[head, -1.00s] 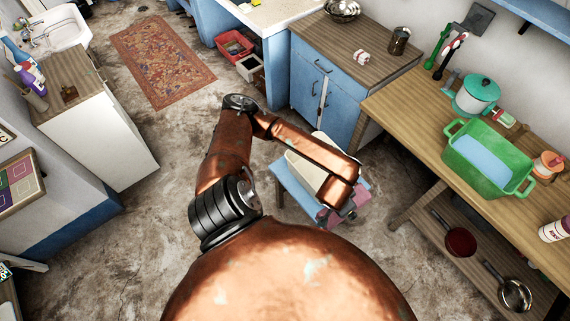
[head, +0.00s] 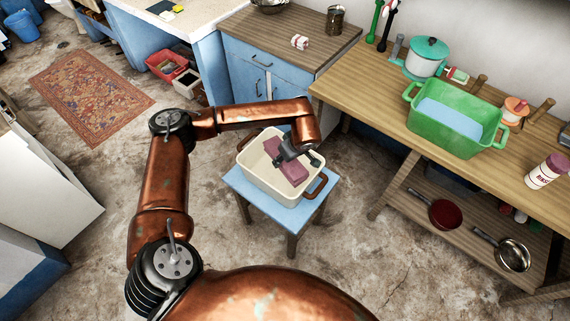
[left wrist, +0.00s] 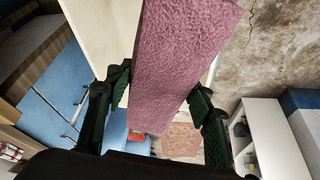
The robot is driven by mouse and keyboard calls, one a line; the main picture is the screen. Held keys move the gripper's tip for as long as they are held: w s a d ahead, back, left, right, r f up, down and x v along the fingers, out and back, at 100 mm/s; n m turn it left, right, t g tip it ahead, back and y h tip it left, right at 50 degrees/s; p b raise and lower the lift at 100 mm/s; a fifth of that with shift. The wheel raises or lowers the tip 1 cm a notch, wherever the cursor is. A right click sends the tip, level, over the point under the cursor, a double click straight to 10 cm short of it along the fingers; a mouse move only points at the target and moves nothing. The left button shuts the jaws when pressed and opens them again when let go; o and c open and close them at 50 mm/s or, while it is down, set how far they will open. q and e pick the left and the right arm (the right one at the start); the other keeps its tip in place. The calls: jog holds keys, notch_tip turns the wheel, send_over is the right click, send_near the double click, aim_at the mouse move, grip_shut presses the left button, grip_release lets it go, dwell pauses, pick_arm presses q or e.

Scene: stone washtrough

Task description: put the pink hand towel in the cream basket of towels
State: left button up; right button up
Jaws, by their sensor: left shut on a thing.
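The pink hand towel (head: 289,166) is a flat, folded slab. My left gripper (head: 294,153) is shut on it and holds it tilted over the inside of the cream basket (head: 258,181). The basket has brown handles and stands on a small blue stool (head: 284,213). I cannot tell whether the towel touches the basket floor, and I see no other towels in it. In the left wrist view the pink towel (left wrist: 188,55) passes between the two dark fingers (left wrist: 162,98), with the cream basket wall (left wrist: 113,35) behind it. My right gripper is not in view.
A wooden worktable to the right (head: 395,135) carries a green tub (head: 455,120) and a teal-lidded pot (head: 427,57). A blue cabinet (head: 262,75) stands behind the stool. The stone floor left of the stool is clear.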

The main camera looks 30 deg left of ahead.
pick_arm(q)
jog(key=w+n+b, duration=0.1)
jog(key=w+a+f+n+b, duration=0.1)
jog(key=w+n+g+b, duration=0.1)
jog(key=shift+w+a+f, duration=0.2)
jog(key=shift+a, duration=0.15)
jog(key=shift+w+a, duration=0.1)
jog(key=shift+w, duration=0.05)
jog(key=shift+f+n, duration=0.3)
jog(key=shift+f, duration=0.15)
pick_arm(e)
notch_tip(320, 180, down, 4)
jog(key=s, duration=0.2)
pick_arm(q)
jog(key=b, duration=0.4)
send_near(283, 178)
jog(key=shift+w+a+f, duration=0.2)
jog(key=shift+w+a, duration=0.05)
jog(key=shift+a, duration=0.5)
notch_tip(283, 178, down, 4)
jog(key=shift+f+b, duration=0.25)
jog(key=shift+b, duration=0.25)
jog(key=shift+f, duration=0.1)
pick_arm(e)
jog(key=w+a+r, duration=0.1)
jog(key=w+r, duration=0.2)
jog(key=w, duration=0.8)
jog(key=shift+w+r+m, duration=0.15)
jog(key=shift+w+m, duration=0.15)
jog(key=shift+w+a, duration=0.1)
